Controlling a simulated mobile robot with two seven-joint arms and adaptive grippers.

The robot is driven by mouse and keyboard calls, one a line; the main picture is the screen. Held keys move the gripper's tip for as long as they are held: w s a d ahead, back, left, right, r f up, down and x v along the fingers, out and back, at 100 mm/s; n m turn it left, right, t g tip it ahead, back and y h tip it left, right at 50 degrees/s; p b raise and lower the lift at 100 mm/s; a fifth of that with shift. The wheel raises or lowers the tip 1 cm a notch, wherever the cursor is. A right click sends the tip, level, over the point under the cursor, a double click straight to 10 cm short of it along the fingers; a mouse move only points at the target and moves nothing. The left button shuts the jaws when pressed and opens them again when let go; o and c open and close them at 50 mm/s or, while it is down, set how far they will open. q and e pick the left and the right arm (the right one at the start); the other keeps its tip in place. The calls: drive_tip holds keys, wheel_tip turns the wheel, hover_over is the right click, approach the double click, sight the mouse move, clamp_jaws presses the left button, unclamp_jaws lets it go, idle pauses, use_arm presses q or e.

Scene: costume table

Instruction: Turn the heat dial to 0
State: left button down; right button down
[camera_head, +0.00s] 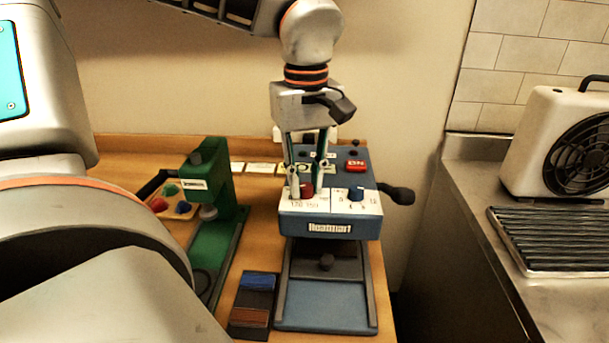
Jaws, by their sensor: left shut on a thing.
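The blue heat press (329,205) stands on the wooden table, with a white scale panel on its front. The red heat dial (307,190) sits on the left half of the panel, above printed numbers that look like 120 and 150. My left gripper (306,188) reaches down from above, with its fingertips on either side of the red dial, shut on it. The fingers hide part of the dial and scale, so I cannot tell its setting. A blue dial (356,193) sits to the right, clear of the fingers. My right gripper is not in view.
A red button block (355,166) is just behind the blue dial. A black side handle (398,194) sticks out at the press's right. A green press (217,240) stands to the left. A dark tray (253,305) lies in front. A counter holds a fan unit (562,140) at right.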

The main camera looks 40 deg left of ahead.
sight(306, 186)
use_arm(q)
drive_tip(key=shift+m, duration=0.3)
drive_tip(key=c, duration=1.8)
unclamp_jaws()
drive_tip(key=shift+c, duration=0.2)
drive_tip(key=shift+r, duration=0.1)
wheel_tip(306, 186, up, 12)
drive_tip(key=shift+s+d, duration=0.1)
